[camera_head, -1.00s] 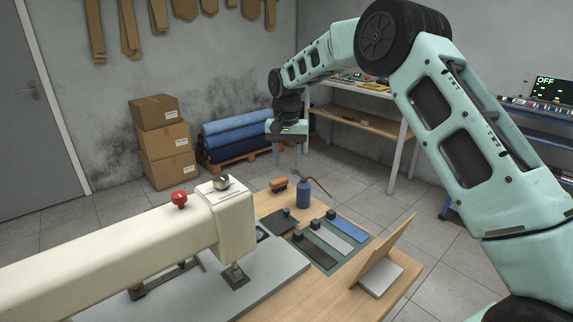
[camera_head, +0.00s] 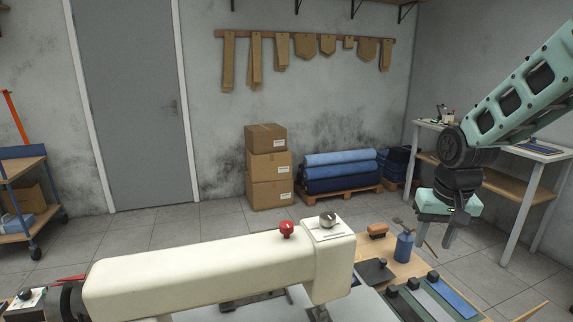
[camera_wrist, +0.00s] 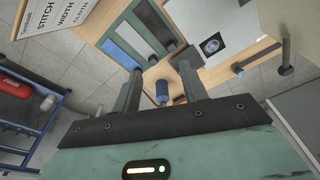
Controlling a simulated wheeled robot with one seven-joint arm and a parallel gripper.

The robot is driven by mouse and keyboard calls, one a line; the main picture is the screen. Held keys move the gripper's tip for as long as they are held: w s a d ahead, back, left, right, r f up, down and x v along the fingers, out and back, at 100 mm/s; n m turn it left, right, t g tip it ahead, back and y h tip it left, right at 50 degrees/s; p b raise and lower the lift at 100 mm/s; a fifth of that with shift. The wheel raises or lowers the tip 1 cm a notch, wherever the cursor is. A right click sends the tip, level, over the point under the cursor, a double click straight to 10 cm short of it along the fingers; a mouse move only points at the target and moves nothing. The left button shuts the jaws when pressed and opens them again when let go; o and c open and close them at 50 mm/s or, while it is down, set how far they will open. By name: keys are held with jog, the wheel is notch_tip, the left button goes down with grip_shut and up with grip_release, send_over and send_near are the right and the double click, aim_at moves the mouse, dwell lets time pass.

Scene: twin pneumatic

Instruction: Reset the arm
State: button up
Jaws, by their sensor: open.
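My gripper (camera_head: 476,232) hangs at the end of my teal arm at the right of the head view, pointing down. Its two fingers are apart and nothing is between them. It is raised beyond the right end of the sewing machine, apart from the things on the table. In the wrist view the fingers (camera_wrist: 160,88) reach over the table edge and the floor, with the blue bottle (camera_wrist: 162,92) showing between them from above. The same blue bottle stands on the table in the head view (camera_head: 403,247).
A cream sewing machine (camera_head: 215,272) with a red knob crosses the front. A brush (camera_head: 377,231) and coloured cloth strips (camera_head: 455,297) lie on the wooden table. Stacked boxes (camera_head: 269,167) and blue fabric rolls (camera_head: 340,171) stand by the wall. A white bench (camera_head: 520,185) is behind my arm.

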jog(key=s+d+f+n+t, duration=0.1)
jog(key=s+d+f, duration=0.1)
jog(key=s, duration=1.2)
jog(key=s+a+r+n+g, duration=0.1)
jog(key=s+a+n, duration=0.3)
jog(key=s+a, duration=0.3)
jog(key=s+a+r+n+g, duration=0.1)
jog(key=s+a+n, duration=0.3)
jog(key=s+a, duration=0.3)
jog(key=a, duration=0.4)
jog(key=shift+a+r+g+y, duration=0.2)
jog(key=shift+a+g+y, duration=0.1)
jog(key=shift+a, duration=0.05)
